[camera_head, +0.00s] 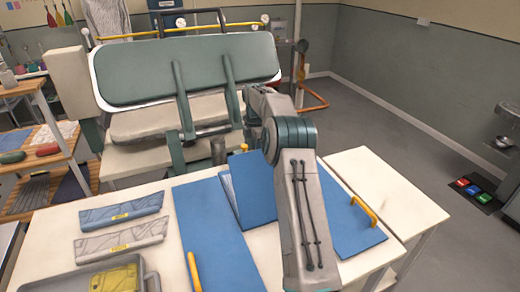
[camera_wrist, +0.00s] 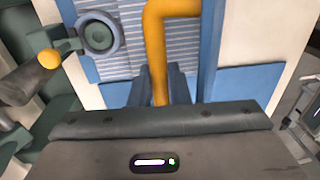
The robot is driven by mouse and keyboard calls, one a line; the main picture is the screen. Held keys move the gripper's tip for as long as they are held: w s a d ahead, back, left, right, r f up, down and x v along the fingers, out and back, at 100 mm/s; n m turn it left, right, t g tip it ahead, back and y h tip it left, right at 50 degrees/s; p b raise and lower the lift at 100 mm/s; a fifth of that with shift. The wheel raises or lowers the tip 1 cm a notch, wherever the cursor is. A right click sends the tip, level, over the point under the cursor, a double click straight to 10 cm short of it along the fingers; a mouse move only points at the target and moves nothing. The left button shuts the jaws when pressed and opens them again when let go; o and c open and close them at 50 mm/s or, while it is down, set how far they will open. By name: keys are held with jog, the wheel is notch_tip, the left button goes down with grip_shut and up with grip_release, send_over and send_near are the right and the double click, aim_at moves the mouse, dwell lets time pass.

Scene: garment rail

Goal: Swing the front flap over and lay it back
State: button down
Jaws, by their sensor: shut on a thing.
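A blue folding board lies on the white table, with a flat left panel (camera_head: 205,225) and a flat right panel (camera_head: 345,225). Between them a blue flap (camera_head: 251,186) stands tilted up, with a pale striped face showing at its left edge. A small yellow piece shows at the flap's top. In the wrist view a bent yellow handle (camera_wrist: 157,50) runs down to my gripper (camera_wrist: 160,98), which is shut on it. Striped pale surface (camera_wrist: 182,40) and blue edging lie behind the handle. In the head view my arm hides the gripper and part of the flap.
Yellow handles stand on the left panel (camera_head: 194,270) and right panel (camera_head: 365,212). A green press (camera_head: 190,70) stands behind. The table's right end (camera_head: 385,190) is bare.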

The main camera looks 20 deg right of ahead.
jog(key=shift+w+r, duration=0.15)
jog(key=shift+r, duration=0.05)
jog(key=c, duration=1.4)
grip_release()
jog(key=shift+o, duration=0.2)
jog(key=shift+f, duration=0.15)
notch_tip(320, 180, up, 12)
jog(key=w, duration=0.1)
